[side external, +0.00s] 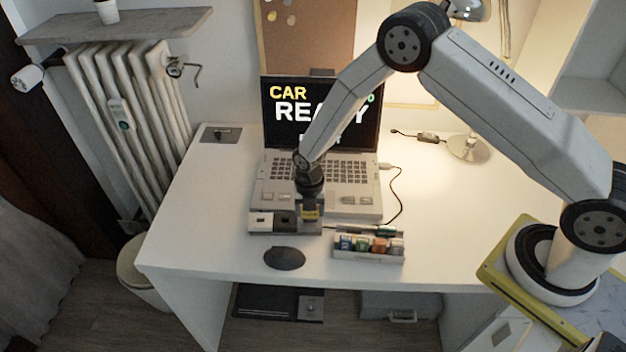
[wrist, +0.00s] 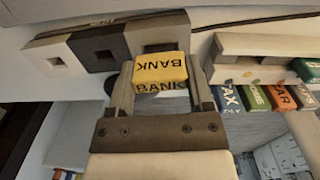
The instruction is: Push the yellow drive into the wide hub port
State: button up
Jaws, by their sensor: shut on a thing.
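The yellow drive (wrist: 162,68), marked BANK, is held between the two fingers of my gripper (wrist: 161,88). In the side view the drive (side external: 311,212) shows as a small yellow patch below my wrist, at the right end of the hub (side external: 262,228). In the wrist view the hub (wrist: 45,55) has a pale left block, a dark middle block and a pale right block, each with a square opening. The drive is in front of the right block (wrist: 158,32), just below its opening. I cannot tell whether they touch.
A rack (side external: 368,256) of several labelled drives stands right of the hub, with a green drive (wrist: 307,69) near it. A laptop (side external: 325,185) reading CAR READY is behind. A dark round pad (side external: 285,258) lies in front.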

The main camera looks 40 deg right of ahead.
jog(key=shift+f, duration=0.6)
jog(key=o, duration=1.2)
jog(key=shift+r, duration=3.85)
